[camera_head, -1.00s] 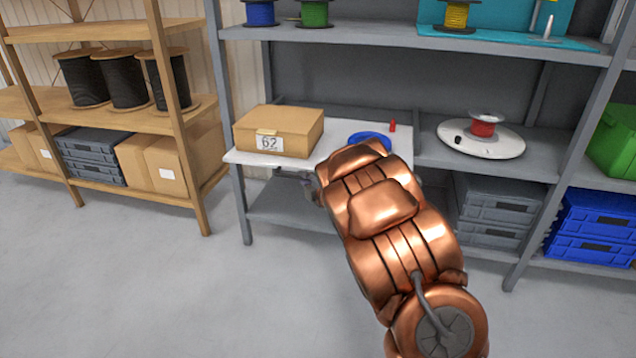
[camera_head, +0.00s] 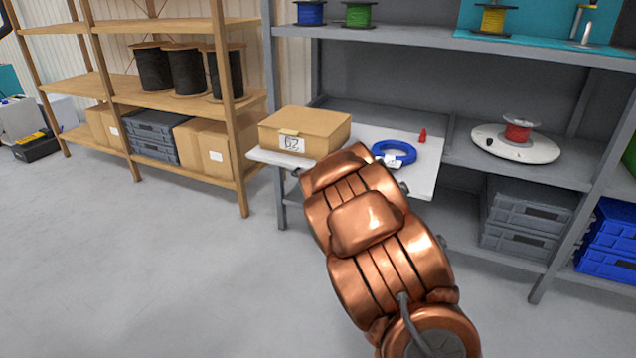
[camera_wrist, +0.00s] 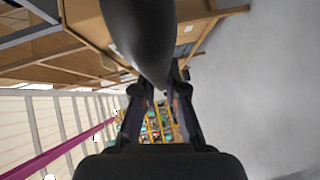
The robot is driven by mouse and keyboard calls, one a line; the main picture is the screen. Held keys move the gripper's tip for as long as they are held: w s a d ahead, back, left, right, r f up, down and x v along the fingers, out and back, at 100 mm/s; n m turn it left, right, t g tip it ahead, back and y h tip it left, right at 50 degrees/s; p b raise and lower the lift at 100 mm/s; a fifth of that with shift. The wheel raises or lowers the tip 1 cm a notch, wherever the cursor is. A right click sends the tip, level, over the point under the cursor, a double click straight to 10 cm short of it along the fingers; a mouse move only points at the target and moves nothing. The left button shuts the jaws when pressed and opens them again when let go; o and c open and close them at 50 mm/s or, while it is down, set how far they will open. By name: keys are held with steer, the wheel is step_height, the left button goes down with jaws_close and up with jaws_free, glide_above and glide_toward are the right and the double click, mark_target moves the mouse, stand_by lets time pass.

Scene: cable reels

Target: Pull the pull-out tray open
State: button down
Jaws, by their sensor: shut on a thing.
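The pull-out tray (camera_head: 420,178) is a pale, flat board at the middle level of the grey shelf unit. It sticks out past the shelf's front edge and front post. A cardboard box (camera_head: 318,130) marked 62, a blue cable coil (camera_head: 394,153) with a white tag and a small red object (camera_head: 422,136) are on it. My copper arm hides the middle of the tray's front edge and my gripper in the head view. In the wrist view my gripper (camera_wrist: 163,92) is shut on the tray's handle, though a dark rounded shape largely hides the contact.
A white round base with a red reel (camera_head: 517,132) stands on the shelf right of the tray. Grey crates (camera_head: 525,215) and blue crates (camera_head: 612,235) are below. A wooden rack (camera_head: 235,120) stands at left. The grey floor (camera_head: 150,270) in front is clear.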

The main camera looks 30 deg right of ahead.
steer(key=shift+d, duration=0.1)
steer(key=c, duration=1.2)
jaws_free()
steer(key=shift+s+d, duration=0.1)
steer(key=s+r, duration=0.1)
steer(key=s, duration=0.6)
steer(key=shift+s+a, duration=0.15)
steer(key=shift+a, duration=0.3)
steer(key=shift+r, duration=0.1)
